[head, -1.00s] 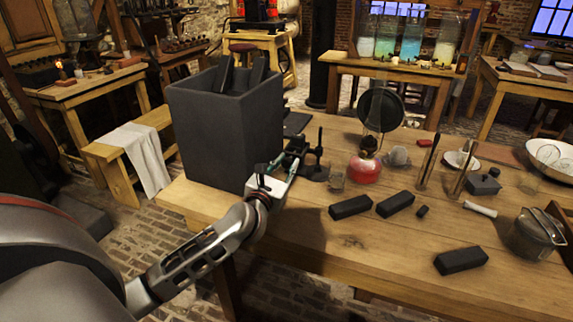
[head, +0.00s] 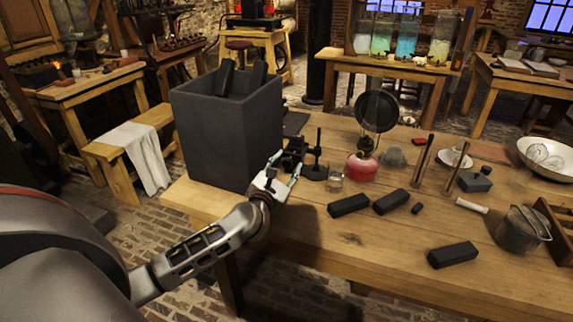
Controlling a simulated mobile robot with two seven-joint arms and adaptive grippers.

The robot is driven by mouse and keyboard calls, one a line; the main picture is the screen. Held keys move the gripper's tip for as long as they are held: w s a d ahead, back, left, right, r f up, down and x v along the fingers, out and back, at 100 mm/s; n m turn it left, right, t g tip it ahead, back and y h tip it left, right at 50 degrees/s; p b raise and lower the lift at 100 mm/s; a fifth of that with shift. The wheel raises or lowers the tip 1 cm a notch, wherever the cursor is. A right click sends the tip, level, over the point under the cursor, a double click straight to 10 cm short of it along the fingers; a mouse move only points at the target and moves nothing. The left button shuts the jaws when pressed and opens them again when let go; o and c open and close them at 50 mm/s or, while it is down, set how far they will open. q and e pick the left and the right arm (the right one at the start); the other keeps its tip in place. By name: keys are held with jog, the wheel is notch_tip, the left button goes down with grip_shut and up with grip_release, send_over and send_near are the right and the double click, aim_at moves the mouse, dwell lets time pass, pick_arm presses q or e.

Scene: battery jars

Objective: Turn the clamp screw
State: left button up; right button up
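A small black clamp (head: 294,151) stands near the table's left edge, just right of the big dark box. A black stand with a thin upright rod (head: 317,152) is right beside it. The clamp's screw is too small and dark to make out. My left gripper (head: 283,168) reaches in from the lower left, its tip right at the clamp's near side. Its two fingers look spread apart, with no object visible between them. I cannot tell whether they touch the clamp. My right gripper is not in view.
The tall dark box (head: 228,137) with black bars in it stands close left of the gripper.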

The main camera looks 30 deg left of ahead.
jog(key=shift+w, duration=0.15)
pick_arm(q)
jog(key=v, duration=1.2)
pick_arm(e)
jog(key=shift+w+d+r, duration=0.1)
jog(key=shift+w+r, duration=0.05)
pick_arm(q)
jog(key=shift+d+r, duration=0.1)
